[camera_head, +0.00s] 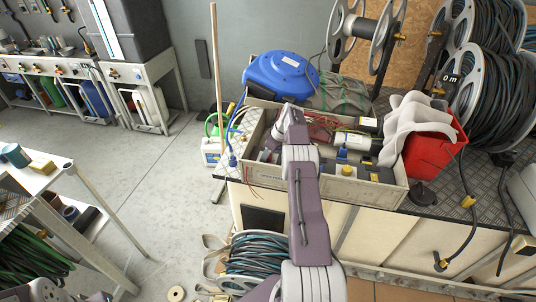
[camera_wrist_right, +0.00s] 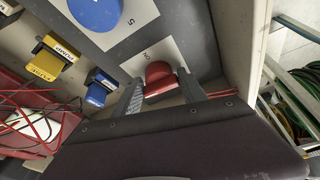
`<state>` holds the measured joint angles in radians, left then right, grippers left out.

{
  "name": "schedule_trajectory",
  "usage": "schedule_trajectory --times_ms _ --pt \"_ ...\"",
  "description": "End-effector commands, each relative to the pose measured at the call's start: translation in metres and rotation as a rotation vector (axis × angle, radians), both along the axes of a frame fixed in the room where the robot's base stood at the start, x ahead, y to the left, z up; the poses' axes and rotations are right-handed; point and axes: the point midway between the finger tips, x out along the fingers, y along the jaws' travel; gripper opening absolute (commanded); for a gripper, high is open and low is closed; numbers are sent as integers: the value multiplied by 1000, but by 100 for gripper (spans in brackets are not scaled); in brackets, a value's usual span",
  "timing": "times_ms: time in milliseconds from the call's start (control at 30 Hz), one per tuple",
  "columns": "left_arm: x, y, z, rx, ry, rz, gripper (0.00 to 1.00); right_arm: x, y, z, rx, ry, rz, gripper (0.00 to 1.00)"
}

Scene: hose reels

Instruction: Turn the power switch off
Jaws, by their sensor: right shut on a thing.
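A red switch knob (camera_wrist_right: 160,76) sits on a light plate with lettering that appears upside down, inside a shallow box, in the right wrist view. My right gripper (camera_wrist_right: 163,88) has a finger on each side of the knob and is shut on it. In the head view my right arm reaches over the box (camera_head: 375,191) on the bench, and the gripper (camera_head: 270,150) is down at its left end. The knob itself is hidden there by my arm. My left gripper is not in view.
A blue round knob (camera_wrist_right: 95,10), a yellow plug (camera_wrist_right: 52,60) and a blue plug (camera_wrist_right: 98,88) are close to the red knob. Red wires (camera_wrist_right: 35,115) lie nearby. A blue hose reel (camera_head: 281,75) and a red bucket (camera_head: 428,148) stand around the box.

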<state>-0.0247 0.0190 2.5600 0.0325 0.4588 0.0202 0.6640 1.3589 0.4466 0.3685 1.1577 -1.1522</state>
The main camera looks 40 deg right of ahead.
Motion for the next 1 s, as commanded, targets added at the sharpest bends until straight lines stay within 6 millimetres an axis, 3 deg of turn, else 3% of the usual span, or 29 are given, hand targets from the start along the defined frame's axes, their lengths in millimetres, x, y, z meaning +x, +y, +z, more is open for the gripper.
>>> schedule_trajectory --times_ms 700,733,767,1000 --pt "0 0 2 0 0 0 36 -1 0 2 -6 -5 59 8" --pt "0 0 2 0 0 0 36 -1 0 2 -6 -5 59 52" --pt "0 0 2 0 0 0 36 -1 0 2 -6 -5 59 59" --pt "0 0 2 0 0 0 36 -1 0 1 -5 -3 58 59"
